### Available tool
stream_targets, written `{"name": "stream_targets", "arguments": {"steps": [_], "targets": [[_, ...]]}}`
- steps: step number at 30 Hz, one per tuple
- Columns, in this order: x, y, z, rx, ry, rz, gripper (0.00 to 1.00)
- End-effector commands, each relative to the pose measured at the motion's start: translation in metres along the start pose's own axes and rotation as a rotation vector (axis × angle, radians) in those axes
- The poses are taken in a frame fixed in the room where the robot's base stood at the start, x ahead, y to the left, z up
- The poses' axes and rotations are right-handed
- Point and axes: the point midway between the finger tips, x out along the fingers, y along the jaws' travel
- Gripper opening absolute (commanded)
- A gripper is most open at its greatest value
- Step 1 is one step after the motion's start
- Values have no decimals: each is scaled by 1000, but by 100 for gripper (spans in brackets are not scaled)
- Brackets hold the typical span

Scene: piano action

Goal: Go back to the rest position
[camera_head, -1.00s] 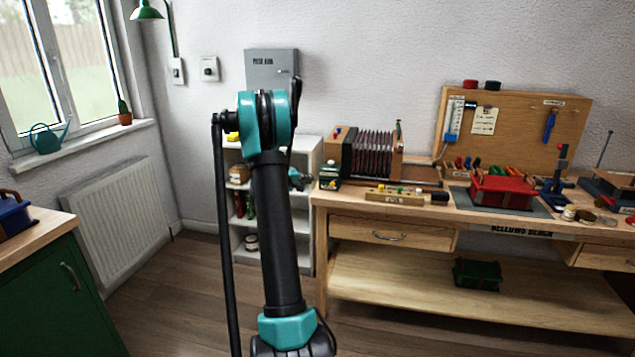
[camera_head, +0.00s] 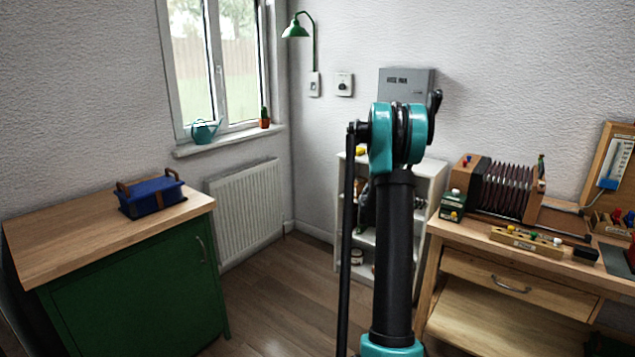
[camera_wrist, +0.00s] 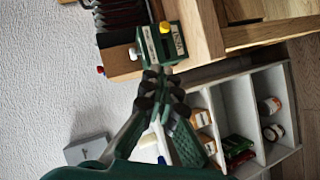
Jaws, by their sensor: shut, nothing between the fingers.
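My gripper (camera_wrist: 163,84) shows in the wrist view with its dark fingertips together and nothing between them. It points toward a small green box with a yellow knob (camera_wrist: 178,42); the fingertips overlap the box's edge in the picture, and I cannot tell the gap. In the head view my raised arm stands in front of the white shelf, and the gripper is hidden behind it. The same green box (camera_head: 452,206) sits at the left end of the wooden workbench (camera_head: 450,235) in the head view.
The bellows unit (camera_head: 505,188) stands on the bench beside a wooden block with coloured knobs (camera_head: 527,241). The white shelf (camera_head: 432,172) stands left of the bench. A green cabinet (camera_head: 140,285) with a blue case (camera_head: 152,198) is at left. Floor (camera_head: 290,300) between is clear.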

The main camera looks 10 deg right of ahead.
Motion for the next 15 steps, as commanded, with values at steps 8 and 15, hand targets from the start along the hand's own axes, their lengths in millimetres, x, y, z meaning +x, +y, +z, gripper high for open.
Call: {"name": "stream_targets", "arguments": {"steps": [8, 15], "targets": [[-57, -12, 24, 37, 1, -143, 0], [-150, -40, 77, 83, 0, -390, 0]]}}
